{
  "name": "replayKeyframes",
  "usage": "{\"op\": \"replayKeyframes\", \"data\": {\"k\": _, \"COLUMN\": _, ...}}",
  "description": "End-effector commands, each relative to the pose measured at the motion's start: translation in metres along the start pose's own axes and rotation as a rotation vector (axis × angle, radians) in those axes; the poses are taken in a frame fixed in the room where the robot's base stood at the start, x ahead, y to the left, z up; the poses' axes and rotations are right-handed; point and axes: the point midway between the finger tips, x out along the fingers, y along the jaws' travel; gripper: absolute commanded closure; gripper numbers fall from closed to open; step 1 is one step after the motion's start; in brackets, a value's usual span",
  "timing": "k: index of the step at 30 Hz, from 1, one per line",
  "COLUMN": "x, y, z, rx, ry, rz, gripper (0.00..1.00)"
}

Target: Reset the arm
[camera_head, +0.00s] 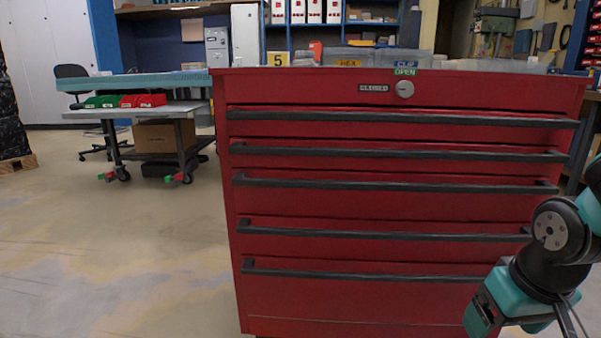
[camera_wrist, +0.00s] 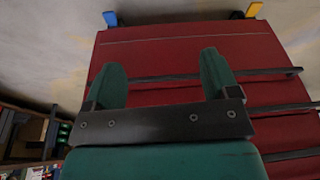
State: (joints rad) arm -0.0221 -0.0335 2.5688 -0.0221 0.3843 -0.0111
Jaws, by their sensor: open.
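My arm (camera_head: 548,250) shows at the right edge of the head view, folded low in front of a red drawer cabinet (camera_head: 385,205). My gripper (camera_wrist: 162,82) shows in the wrist view with its two green fingers apart and nothing between them. The cabinet's red front (camera_wrist: 185,42) lies beyond the fingers in that view. The fingertips do not show clearly in the head view.
The cabinet has several black bar handles (camera_head: 400,186) and bins (camera_head: 348,57) on top. A cart (camera_head: 150,110) with green and red bins stands at the back left. The floor (camera_head: 110,240) left of the cabinet is clear.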

Motion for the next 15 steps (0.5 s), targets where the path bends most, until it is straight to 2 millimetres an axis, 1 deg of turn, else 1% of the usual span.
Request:
{"op": "replayKeyframes", "data": {"k": 1, "x": -0.029, "y": -0.024, "z": -0.003, "rx": -0.055, "ry": 0.001, "rz": -0.063, "gripper": 0.19}}
{"op": "replayKeyframes", "data": {"k": 2, "x": -0.040, "y": -0.036, "z": -0.001, "rx": -0.086, "ry": -0.005, "rz": -0.096, "gripper": 0.19}}
{"op": "replayKeyframes", "data": {"k": 3, "x": -0.054, "y": -0.052, "z": 0.003, "rx": -0.132, "ry": -0.014, "rz": -0.137, "gripper": 0.19}}
{"op": "replayKeyframes", "data": {"k": 5, "x": -0.077, "y": -0.075, "z": 0.011, "rx": -0.206, "ry": -0.028, "rz": -0.199, "gripper": 0.19}}
{"op": "replayKeyframes", "data": {"k": 6, "x": -0.094, "y": -0.090, "z": 0.018, "rx": -0.262, "ry": -0.038, "rz": -0.240, "gripper": 0.19}}
{"op": "replayKeyframes", "data": {"k": 8, "x": -0.120, "y": -0.111, "z": 0.030, "rx": -0.353, "ry": -0.056, "rz": -0.299, "gripper": 0.19}}
{"op": "replayKeyframes", "data": {"k": 9, "x": -0.139, "y": -0.124, "z": 0.041, "rx": -0.421, "ry": -0.068, "rz": -0.338, "gripper": 0.19}}
{"op": "replayKeyframes", "data": {"k": 11, "x": -0.169, "y": -0.141, "z": 0.059, "rx": -0.532, "ry": -0.089, "rz": -0.392, "gripper": 0.19}}
{"op": "replayKeyframes", "data": {"k": 12, "x": -0.187, "y": -0.144, "z": 0.058, "rx": -0.545, "ry": -0.098, "rz": -0.400, "gripper": 0.19}}
{"op": "replayKeyframes", "data": {"k": 14, "x": -0.206, "y": -0.142, "z": 0.051, "rx": -0.533, "ry": -0.101, "rz": -0.396, "gripper": 0.19}}
{"op": "replayKeyframes", "data": {"k": 15, "x": -0.220, "y": -0.142, "z": 0.048, "rx": -0.532, "ry": -0.101, "rz": -0.396, "gripper": 0.19}}
